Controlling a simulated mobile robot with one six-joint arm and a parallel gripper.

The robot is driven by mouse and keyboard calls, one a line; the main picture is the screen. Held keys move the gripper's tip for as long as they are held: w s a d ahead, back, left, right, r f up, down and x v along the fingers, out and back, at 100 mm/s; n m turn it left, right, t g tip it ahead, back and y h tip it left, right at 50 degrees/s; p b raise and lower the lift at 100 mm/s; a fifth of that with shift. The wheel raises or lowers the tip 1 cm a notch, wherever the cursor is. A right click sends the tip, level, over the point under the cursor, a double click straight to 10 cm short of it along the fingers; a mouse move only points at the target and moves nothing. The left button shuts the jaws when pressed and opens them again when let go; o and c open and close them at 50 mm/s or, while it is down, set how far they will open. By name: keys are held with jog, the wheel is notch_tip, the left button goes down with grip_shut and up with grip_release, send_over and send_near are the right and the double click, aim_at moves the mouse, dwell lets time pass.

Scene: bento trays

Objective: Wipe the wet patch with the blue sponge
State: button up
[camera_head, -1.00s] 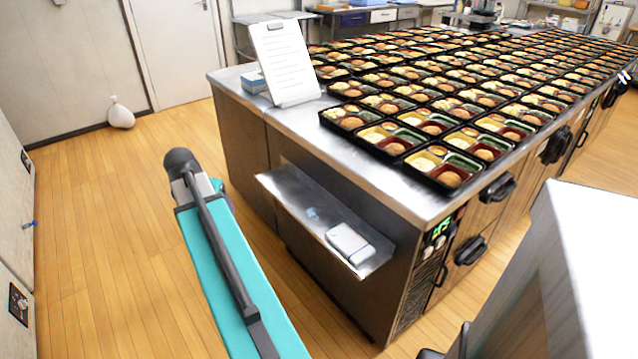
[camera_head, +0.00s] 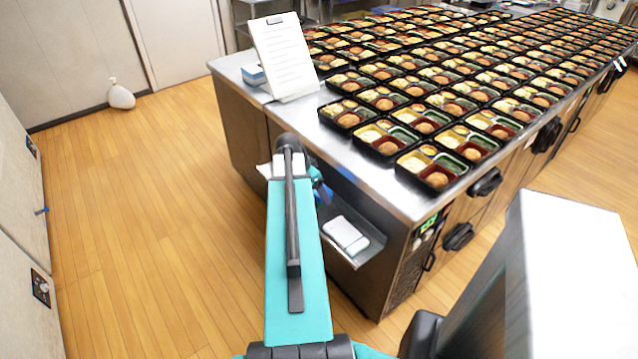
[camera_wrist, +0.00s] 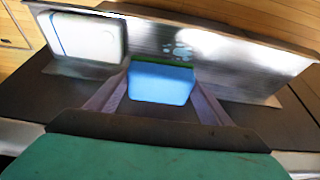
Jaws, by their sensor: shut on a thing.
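In the wrist view my gripper (camera_wrist: 160,97) is shut on the blue sponge (camera_wrist: 160,83), which has a dark green edge on its far side. The wet patch (camera_wrist: 178,50) shows as pale drops on the steel side shelf (camera_wrist: 235,62), just beyond the sponge. I cannot tell whether the sponge touches the shelf.
A white box-like item (camera_head: 346,235) lies on the shelf, left of the sponge in the wrist view (camera_wrist: 86,38). Above is the steel counter (camera_head: 335,140) with many bento trays (camera_head: 437,172), a clipboard (camera_head: 284,58) and a small blue box (camera_head: 254,76).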

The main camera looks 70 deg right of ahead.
jog(key=shift+s+d, duration=0.2)
jog(key=shift+s, duration=0.4)
